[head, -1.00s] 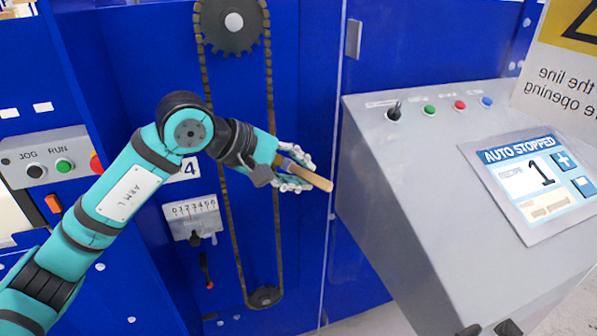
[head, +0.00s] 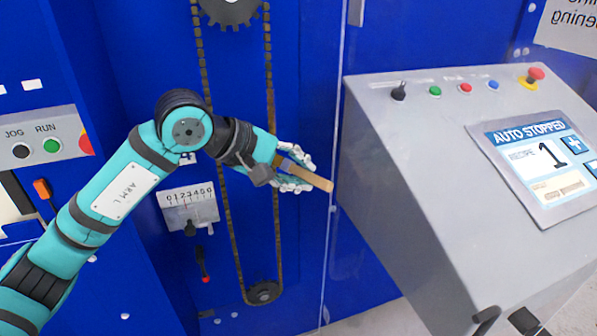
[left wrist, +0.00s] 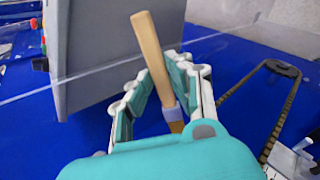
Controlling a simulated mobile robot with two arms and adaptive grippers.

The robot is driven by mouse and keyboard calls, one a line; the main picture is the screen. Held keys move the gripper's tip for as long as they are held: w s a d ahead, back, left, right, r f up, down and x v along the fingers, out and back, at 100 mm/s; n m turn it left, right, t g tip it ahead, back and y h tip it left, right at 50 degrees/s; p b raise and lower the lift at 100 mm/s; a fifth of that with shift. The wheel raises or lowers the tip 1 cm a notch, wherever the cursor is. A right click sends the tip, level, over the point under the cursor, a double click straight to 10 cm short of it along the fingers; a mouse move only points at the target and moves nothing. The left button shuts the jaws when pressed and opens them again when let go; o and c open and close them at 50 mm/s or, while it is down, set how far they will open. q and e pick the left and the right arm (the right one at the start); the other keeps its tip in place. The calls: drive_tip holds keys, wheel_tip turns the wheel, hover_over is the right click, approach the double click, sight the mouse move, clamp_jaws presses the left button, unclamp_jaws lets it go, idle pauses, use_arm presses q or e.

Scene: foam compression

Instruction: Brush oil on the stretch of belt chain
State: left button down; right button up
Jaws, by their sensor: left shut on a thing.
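The belt chain (head: 270,100) is a brown loop on the blue machine panel, running between a large upper sprocket (head: 232,10) and a small lower sprocket (head: 264,293). It also shows in the left wrist view (left wrist: 283,118) at the right. My left gripper (head: 296,170) is shut on a wooden handle (head: 318,181), in front of the chain's right run in the head view. The handle also shows in the left wrist view (left wrist: 151,55), standing up between the fingers (left wrist: 160,92). A grey band sits low on it. My right gripper is not in view.
A grey control console (head: 420,170) stands close right of the handle, its screen (head: 535,160) reading AUTO STOPPED. A scale plate (head: 188,207) and a JOG/RUN box (head: 40,145) are at the left.

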use_arm(q)
drive_tip(key=shift+r+p, duration=2.25)
drive_tip(key=shift+r, duration=4.8)
wheel_tip(320, 180, down, 12)
drive_tip(key=b, duration=1.1)
drive_tip(key=shift+r, duration=0.15)
